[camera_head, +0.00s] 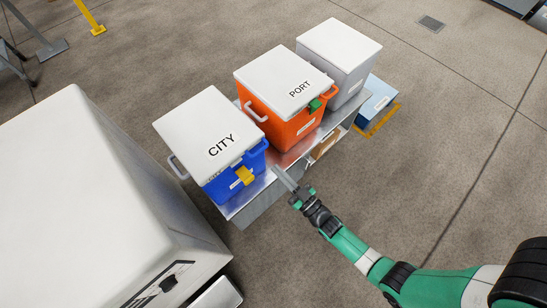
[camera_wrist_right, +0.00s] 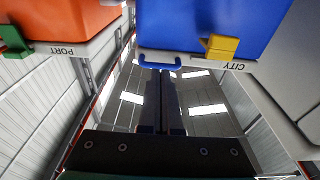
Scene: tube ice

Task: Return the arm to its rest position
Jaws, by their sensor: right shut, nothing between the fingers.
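My right gripper (camera_head: 284,177) is shut and empty. Its fingertips point toward the front edge of the metal bench, in front of the gap between the blue CITY cooler (camera_head: 222,185) and the orange PORT cooler (camera_head: 287,122). My green right arm (camera_head: 410,285) reaches in from the lower right. In the right wrist view the dark, narrow fingers (camera_wrist_right: 165,105) lie together. The blue box (camera_wrist_right: 205,25) and its yellow latch (camera_wrist_right: 222,46) show above them, with the orange box (camera_wrist_right: 65,18) at upper left. My left gripper is not in view.
A metal bench (camera_head: 232,208) carries the coolers, including a grey one (camera_head: 345,72) with a white lid. A large white cabinet (camera_head: 85,200) fills the lower left. A pale blue box (camera_head: 375,100) stands beyond the bench. The floor (camera_head: 440,150) at right is clear.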

